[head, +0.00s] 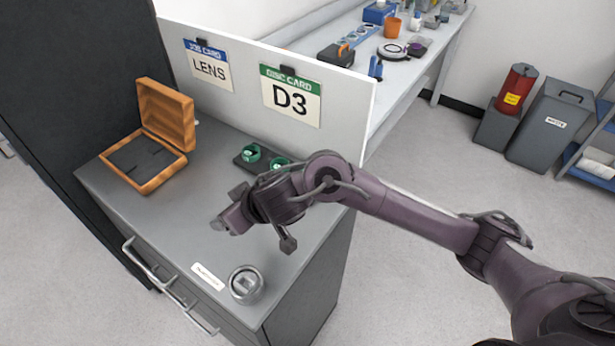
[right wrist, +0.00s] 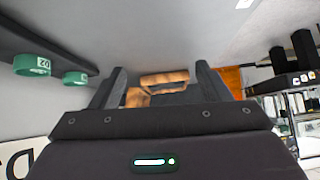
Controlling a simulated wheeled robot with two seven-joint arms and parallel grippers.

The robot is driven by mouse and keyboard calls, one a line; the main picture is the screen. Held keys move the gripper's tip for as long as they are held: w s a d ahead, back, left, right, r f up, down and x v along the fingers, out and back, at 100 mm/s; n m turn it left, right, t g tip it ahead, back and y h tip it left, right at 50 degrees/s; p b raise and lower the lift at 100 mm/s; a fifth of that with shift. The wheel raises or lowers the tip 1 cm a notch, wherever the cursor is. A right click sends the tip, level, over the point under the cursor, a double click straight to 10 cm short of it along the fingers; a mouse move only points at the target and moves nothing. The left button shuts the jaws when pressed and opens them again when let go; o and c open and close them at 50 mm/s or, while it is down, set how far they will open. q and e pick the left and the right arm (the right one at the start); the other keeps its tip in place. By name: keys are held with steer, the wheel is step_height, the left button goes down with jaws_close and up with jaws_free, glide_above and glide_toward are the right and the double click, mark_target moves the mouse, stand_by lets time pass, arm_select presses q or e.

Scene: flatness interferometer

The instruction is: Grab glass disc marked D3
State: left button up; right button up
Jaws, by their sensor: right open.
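Two green-rimmed discs sit in a dark rack on the grey cabinet top in the head view, one at left (head: 251,153) and one at right (head: 280,163), partly hidden by my right arm. They also show at the left of the right wrist view, the nearer disc (right wrist: 31,65) with a marking like 02 and the other disc (right wrist: 75,78) with its marking unreadable. I cannot tell which is D3. My right gripper (head: 222,222) is open and empty above the cabinet top, in front of the rack. Its fingers show in the wrist view (right wrist: 161,86). My left gripper is out of view.
An open wooden box (head: 145,184) with a dark insert stands at the left. A round metal piece (head: 246,284) is near the front edge, beside a white label (head: 207,275). A white panel carries LENS (head: 209,68) and D3 (head: 290,98) cards behind the rack.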

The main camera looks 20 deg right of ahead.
steer(key=w+d+m+h, duration=0.1)
steer(key=d, duration=0.2)
steer(key=w+d+g+h, duration=0.1)
steer(key=w+d, duration=0.1)
steer(key=d, duration=0.2)
steer(key=w+d+m+h, duration=0.1)
steer(key=w+d, duration=0.1)
steer(key=d, duration=0.2)
steer(key=shift+r+m, duration=0.25)
steer(key=shift+m, duration=0.05)
steer(key=w+d+r+m+g+h, duration=0.1)
steer(key=w+d+r+m+h, duration=0.15)
steer(key=d, duration=0.65)
steer(key=shift+m, duration=0.35)
steer(key=f, duration=0.2)
steer(key=w+f+p, duration=0.1)
steer(key=f, duration=0.1)
steer(key=a+f, duration=0.1)
steer(key=f, duration=0.1)
steer(key=shift+w+a+f+p, duration=0.1)
steer(key=shift+w+f+p, duration=0.1)
steer(key=shift+f+p, duration=0.15)
steer(key=shift+w+f, duration=0.15)
steer(key=shift+f, duration=0.15)
steer(key=shift+c, duration=0.4)
steer(key=c, duration=1)
